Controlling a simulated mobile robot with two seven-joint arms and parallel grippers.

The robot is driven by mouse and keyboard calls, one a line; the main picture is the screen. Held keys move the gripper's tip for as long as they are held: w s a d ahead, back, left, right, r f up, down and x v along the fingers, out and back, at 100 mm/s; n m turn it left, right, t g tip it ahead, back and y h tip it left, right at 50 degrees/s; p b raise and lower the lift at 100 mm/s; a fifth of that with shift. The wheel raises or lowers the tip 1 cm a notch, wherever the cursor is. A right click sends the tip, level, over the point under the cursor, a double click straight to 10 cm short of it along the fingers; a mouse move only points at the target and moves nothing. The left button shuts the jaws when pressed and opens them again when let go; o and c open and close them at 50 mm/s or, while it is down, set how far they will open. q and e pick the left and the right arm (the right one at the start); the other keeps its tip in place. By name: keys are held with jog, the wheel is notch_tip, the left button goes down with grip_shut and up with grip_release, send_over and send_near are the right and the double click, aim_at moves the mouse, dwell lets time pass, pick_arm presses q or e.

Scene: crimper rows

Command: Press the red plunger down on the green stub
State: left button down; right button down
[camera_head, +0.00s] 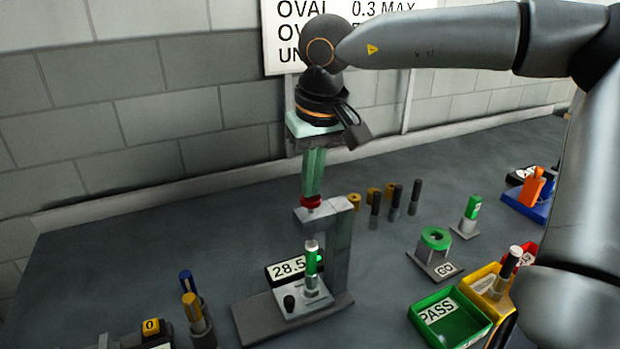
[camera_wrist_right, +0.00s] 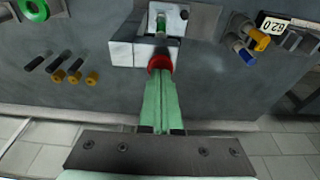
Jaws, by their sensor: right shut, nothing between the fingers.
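The red plunger (camera_head: 311,203) sits on top of the grey press (camera_head: 341,240), and its red cap also shows in the wrist view (camera_wrist_right: 160,64). The green stub (camera_head: 312,265), with a pale upper end, stands upright in the press's holder, below the plunger. It shows partly in the wrist view (camera_wrist_right: 161,22). My right gripper (camera_head: 311,192) points down with its pale green fingers shut and empty. Its fingertips (camera_wrist_right: 159,78) are right at the plunger's top and partly cover it. I cannot tell whether they touch it. My left gripper is not in view.
A display reading 28.5 (camera_head: 287,268) stands behind the holder. Dark and yellow pegs (camera_head: 395,203) stand behind the press. A green ring gauge (camera_head: 435,239), a green PASS tray (camera_head: 450,320) and a yellow tray (camera_head: 474,284) are to the right. Blue and yellow pegs (camera_head: 195,310) stand front left.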

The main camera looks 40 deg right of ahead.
notch_tip(320, 180, up, 7)
jog(key=p, duration=0.6)
jog(key=shift+f, duration=0.1)
notch_tip(320, 180, up, 2)
jog(key=shift+r, duration=0.1)
dwell(0.7)
